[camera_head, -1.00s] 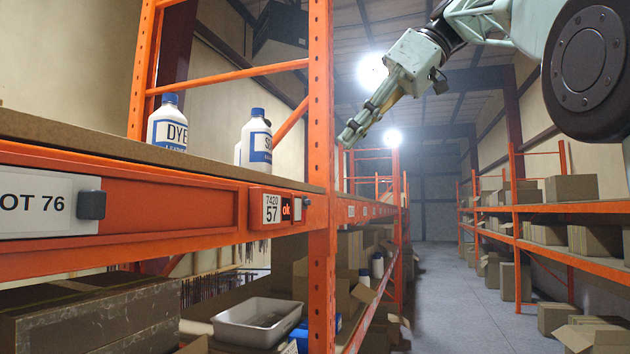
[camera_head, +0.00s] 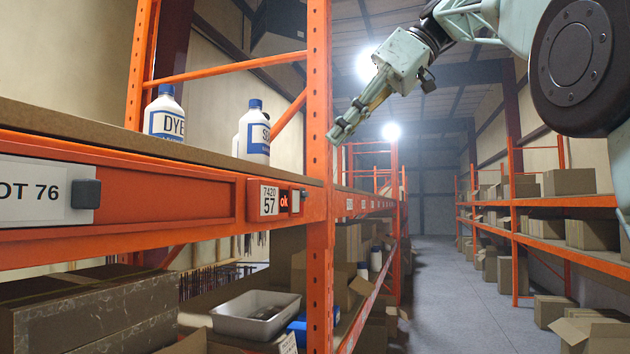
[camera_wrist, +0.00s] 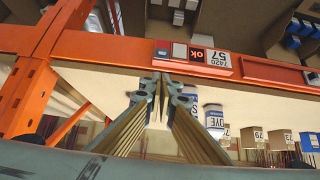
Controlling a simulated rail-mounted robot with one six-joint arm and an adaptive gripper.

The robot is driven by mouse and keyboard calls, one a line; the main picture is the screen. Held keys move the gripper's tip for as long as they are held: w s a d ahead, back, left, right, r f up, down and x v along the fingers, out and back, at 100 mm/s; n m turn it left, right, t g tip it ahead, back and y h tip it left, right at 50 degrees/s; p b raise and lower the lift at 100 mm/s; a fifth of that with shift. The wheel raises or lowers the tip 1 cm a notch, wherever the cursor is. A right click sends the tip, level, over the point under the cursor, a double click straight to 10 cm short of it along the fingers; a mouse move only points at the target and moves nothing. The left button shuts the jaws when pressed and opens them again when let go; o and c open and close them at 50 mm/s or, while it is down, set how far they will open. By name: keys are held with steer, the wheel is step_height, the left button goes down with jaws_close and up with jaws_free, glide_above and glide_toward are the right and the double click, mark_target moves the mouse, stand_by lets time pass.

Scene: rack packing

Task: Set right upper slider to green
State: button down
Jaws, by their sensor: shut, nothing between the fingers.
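The red label module marked 7420 57 (camera_head: 275,200) sits on the orange shelf beam beside the post, with a lit red "ok" field. A small dark slider knob (camera_head: 303,195) is at its right end. In the wrist view the module (camera_wrist: 203,60) appears upside down, with the dark knob (camera_wrist: 162,52) at its left end. I see no green on it. My gripper (camera_head: 337,133) is shut and empty, above and to the right of the module, near the post. In the wrist view its fingertips (camera_wrist: 161,88) are together, below the knob in the picture and apart from it.
An orange post (camera_head: 320,120) stands close beside my gripper. White bottles (camera_head: 254,135) stand on the upper shelf. A LOT 76 label (camera_head: 40,193) with a larger dark knob (camera_head: 86,194) is at left. A grey tray (camera_head: 256,315) sits below.

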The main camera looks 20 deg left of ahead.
steer(key=b, duration=0.1)
glide_above(303, 189)
steer(key=d, duration=0.3)
step_height(303, 189, down, 6)
steer(key=shift+s+f, duration=0.15)
steer(key=shift+f, duration=1.5)
steer(key=shift+a+f, duration=0.1)
steer(key=shift+f+b, duration=1.6)
steer(key=shift+f, duration=0.4)
steer(key=shift+r, duration=0.3)
steer(key=shift+r+p, duration=1.9)
steer(key=shift+p, duration=0.1)
steer(key=v, duration=0.9)
steer(key=shift+d+r, duration=0.2)
steer(key=shift+d, duration=0.15)
